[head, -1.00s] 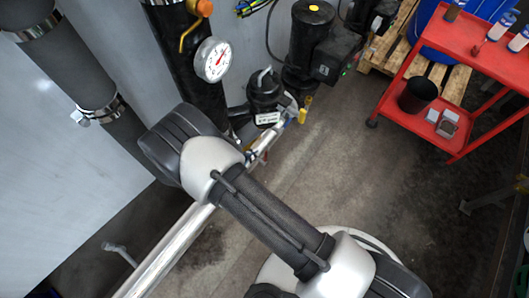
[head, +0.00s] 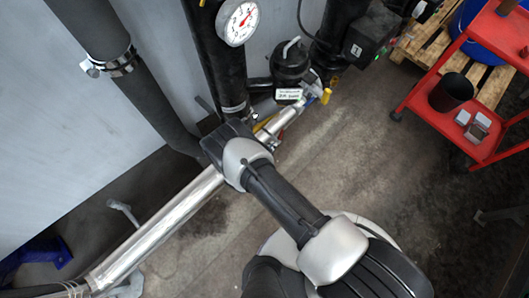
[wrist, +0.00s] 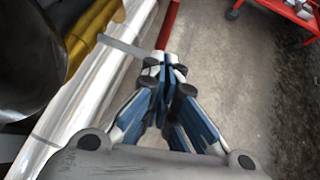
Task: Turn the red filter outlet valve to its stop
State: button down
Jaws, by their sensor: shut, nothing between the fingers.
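In the wrist view a red bar (wrist: 170,24), which looks like the red valve's lever, runs up to the top edge just beyond my fingertips. My gripper (wrist: 165,64) is shut with blue-sided fingers together, its tips close to the lower end of the red bar. Whether they touch it I cannot tell. A flat grey strip (wrist: 120,46) reaches from the left to the fingertips. The valve body is not clear. In the head view my arm hides the gripper and most of the valve area.
A shiny metal pipe (head: 165,218) runs diagonally beside my arm. A dial gauge (head: 238,22), a black labelled unit (head: 290,65) and a yellow handle (head: 326,96) are behind it. A red trolley (head: 425,105) stands at the right. The middle floor is clear.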

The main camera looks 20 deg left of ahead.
aim_at(280, 138)
jog(key=shift+w+d+f+b, duration=0.1)
jog(key=shift+w+d+b, duration=0.1)
jog(key=shift+w, duration=0.75)
jog(key=shift+w+d+f+b, duration=0.1)
jog(key=shift+w+d+b, duration=0.1)
jog(key=shift+w, duration=0.75)
jog(key=shift+r, duration=0.1)
